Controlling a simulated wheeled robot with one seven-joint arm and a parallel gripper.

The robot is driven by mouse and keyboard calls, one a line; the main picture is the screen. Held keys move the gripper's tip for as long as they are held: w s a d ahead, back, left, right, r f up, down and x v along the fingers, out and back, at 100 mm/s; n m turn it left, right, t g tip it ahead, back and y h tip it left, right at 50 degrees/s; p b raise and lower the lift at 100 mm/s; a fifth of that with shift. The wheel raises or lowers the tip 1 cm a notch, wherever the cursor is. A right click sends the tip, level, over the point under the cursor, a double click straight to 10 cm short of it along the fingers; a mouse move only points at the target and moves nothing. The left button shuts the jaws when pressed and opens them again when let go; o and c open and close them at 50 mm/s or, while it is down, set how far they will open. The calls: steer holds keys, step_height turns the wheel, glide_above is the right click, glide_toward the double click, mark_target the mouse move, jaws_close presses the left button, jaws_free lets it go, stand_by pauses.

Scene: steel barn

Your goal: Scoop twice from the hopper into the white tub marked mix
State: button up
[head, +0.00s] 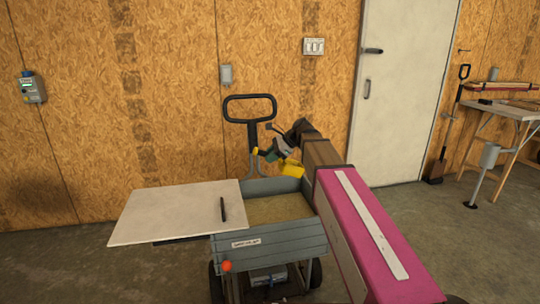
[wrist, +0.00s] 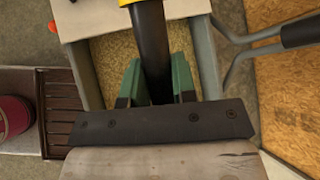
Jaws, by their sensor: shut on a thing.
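The hopper (head: 285,242) is a grey-blue open box on a wheeled cart, with a small label on its front and tan grain (head: 275,210) inside. In the wrist view, the grain (wrist: 112,55) lies below my gripper (wrist: 157,82). My gripper (head: 269,156) is above the hopper's back part, its green fingers shut on the black handle (wrist: 153,45) of a scoop. The scoop's yellow part (head: 291,167) hangs above the hopper; whether it holds grain cannot be seen. No white tub marked mix is in view.
A pale flat board (head: 165,212) with a dark bar on it sticks out left of the hopper. The cart's black push handle (head: 249,98) rises behind it. A wooden wall and white door (head: 405,95) stand beyond. A workbench (head: 515,110) is at far right. The left floor is clear.

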step_height(320, 180, down, 26)
stand_by(2.9)
steer(key=shift+f, duration=0.3)
stand_by(1.9)
